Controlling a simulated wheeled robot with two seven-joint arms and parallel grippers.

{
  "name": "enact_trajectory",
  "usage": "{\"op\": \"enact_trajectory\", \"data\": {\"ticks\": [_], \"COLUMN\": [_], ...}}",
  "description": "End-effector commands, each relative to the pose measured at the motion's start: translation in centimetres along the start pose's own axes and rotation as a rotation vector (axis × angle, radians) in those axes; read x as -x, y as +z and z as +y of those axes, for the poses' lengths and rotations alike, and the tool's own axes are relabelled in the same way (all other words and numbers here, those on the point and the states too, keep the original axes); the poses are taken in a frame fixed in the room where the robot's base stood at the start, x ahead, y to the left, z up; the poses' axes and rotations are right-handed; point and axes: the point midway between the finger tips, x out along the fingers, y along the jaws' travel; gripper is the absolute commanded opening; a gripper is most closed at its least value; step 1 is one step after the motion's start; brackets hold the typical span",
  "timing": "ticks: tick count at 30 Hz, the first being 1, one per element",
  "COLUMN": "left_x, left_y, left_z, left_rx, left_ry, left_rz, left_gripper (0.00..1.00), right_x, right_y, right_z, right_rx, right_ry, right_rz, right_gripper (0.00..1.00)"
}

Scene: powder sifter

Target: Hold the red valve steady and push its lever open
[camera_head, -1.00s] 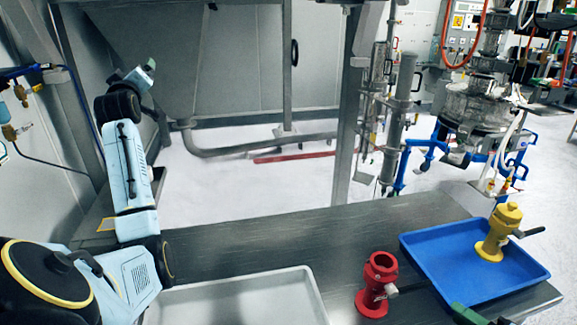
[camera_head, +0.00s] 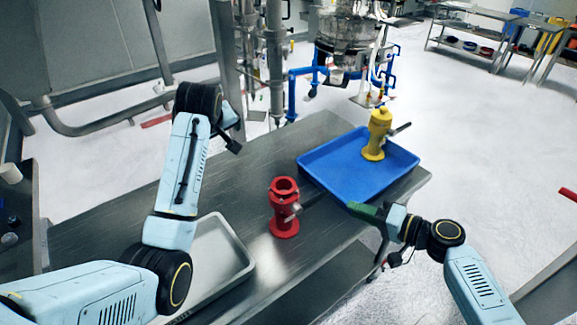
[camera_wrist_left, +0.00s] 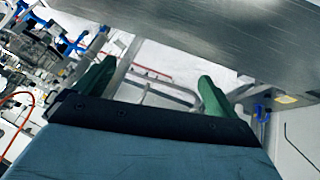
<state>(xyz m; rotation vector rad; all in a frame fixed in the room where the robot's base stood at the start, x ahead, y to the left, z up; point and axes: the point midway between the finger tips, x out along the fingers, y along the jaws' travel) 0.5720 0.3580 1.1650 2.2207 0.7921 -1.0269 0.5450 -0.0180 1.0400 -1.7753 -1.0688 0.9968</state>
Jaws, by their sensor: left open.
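The red valve (camera_head: 284,222) stands upright on the metal table, between the grey tray and the blue tray. Its short grey lever (camera_head: 293,213) points to the right. My left gripper (camera_wrist_left: 155,72) is open and empty in the left wrist view, its two green fingers wide apart. In the head view the left arm is raised to the left of the valve, and its fingers do not show clearly. My right gripper (camera_head: 365,210) is to the right of the valve, apart from it, near the blue tray's front edge. Its finger gap is not clear.
A yellow valve (camera_head: 377,140) with a dark lever stands in the blue tray (camera_head: 330,180) at the back right. An empty grey tray (camera_head: 240,262) lies at the front left. The metal table (camera_head: 315,235) is bare around the red valve.

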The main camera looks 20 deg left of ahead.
Motion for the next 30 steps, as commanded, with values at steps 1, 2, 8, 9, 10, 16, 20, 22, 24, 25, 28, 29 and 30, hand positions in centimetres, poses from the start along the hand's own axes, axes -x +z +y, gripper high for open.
{"op": "enact_trajectory", "data": {"ticks": [1, 2, 8, 9, 10, 16, 20, 22, 24, 25, 28, 29, 30], "left_x": [0.6, 1.0, 4.5, 5.1, 5.6, 7.4, 6.8, 5.9, 4.7, 4.1, 2.1, 1.6, 0.8], "left_y": [2.5, 3.9, 12.0, 13.1, 13.9, 16.8, 17.2, 17.3, 17.6, 17.8, 18.2, 18.3, 18.5], "left_z": [2.0, 3.0, 7.8, 8.4, 8.8, 10.1, 10.0, 9.8, 9.5, 9.5, 9.2, 9.1, 9.0], "left_rx": [-0.036, -0.058, -0.184, -0.203, -0.217, -0.267, -0.276, -0.276, -0.275, -0.273, -0.273, -0.273, -0.273], "left_ry": [-0.007, -0.016, -0.075, -0.087, -0.094, -0.125, -0.133, -0.134, -0.136, -0.134, -0.134, -0.133, -0.133], "left_rz": [-0.042, -0.065, -0.178, -0.19, -0.199, -0.225, -0.225, -0.224, -0.227, -0.229, -0.229, -0.229, -0.23], "left_gripper": [0.96, 0.96, 0.96, 0.96, 0.96, 0.96, 0.96, 0.96, 0.96, 0.96, 0.96, 0.96, 0.96], "right_x": [0.0, 0.0, 0.0, 0.0, 0.0, 0.0, 0.0, 0.0, 0.0, 0.0, 0.0, 0.0, 0.0], "right_y": [0.0, 0.0, 0.0, 0.0, 0.0, 0.0, 0.0, 0.0, 0.0, 0.0, 0.0, 0.0, 0.0], "right_z": [0.0, 0.0, 0.0, 0.0, 0.0, 0.0, 0.0, 0.0, 0.0, 0.0, 0.0, 0.0, 0.0], "right_rx": [0.0, 0.0, 0.0, 0.0, 0.0, 0.0, 0.0, 0.0, 0.0, 0.0, 0.0, 0.0, 0.0], "right_ry": [0.0, 0.0, 0.0, 0.0, 0.0, 0.0, 0.0, 0.0, 0.0, 0.0, 0.0, 0.0, 0.0], "right_rz": [0.0, 0.0, 0.0, 0.0, 0.0, 0.0, 0.0, 0.0, 0.0, 0.0, 0.0, 0.0, 0.0], "right_gripper": [0.36, 0.36, 0.36, 0.36, 0.36, 0.36, 0.36, 0.36, 0.36, 0.36, 0.36, 0.36, 0.36]}}
